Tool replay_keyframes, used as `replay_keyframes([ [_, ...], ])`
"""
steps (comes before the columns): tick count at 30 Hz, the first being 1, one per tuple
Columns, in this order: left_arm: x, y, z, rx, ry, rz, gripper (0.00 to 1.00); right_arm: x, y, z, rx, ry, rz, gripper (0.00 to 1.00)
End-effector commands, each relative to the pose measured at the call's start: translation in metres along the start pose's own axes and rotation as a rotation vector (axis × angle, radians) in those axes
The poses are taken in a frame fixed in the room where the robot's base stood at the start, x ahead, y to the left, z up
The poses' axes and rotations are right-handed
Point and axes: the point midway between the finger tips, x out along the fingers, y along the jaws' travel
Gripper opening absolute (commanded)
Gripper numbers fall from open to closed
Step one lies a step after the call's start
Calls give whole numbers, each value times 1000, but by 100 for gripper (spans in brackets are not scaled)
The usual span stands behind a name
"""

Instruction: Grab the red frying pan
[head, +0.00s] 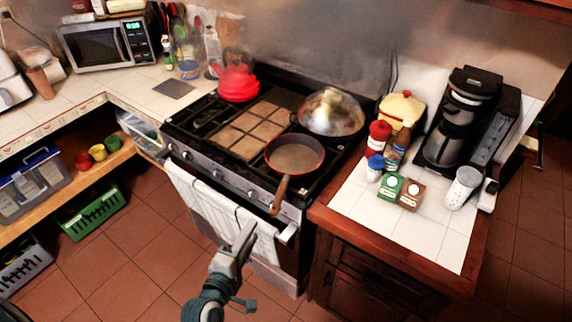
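The red frying pan (296,153) sits on the front right part of the stove (205,130). It has a red rim, a dark inside and a brown handle (281,194) that points toward me past the stove's front edge. My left gripper (246,232) is in front of the oven door, below and a little left of the handle end. It looks apart from the pan, with nothing seen in it. Its fingers are seen nearly edge-on, so their opening is unclear. My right gripper is out of view.
A lidded pan (331,112) stands behind the frying pan, and a red kettle (238,83) at the back left. A white towel (215,211) hangs on the oven handle. Jars, small boxes and a coffee maker (459,120) stand on the right counter (424,235).

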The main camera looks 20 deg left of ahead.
Motion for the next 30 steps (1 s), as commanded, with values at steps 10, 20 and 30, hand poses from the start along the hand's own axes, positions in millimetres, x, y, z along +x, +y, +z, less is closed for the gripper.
replay_keyframes([
  [10, 7, -1, 0, 2, 0, 1, 34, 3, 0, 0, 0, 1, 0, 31],
  [20, 56, -4, 1, 2, 0, 2, 34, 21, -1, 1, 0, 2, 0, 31],
  [30, 110, -4, 1, 2, -1, 0, 34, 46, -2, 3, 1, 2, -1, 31],
])
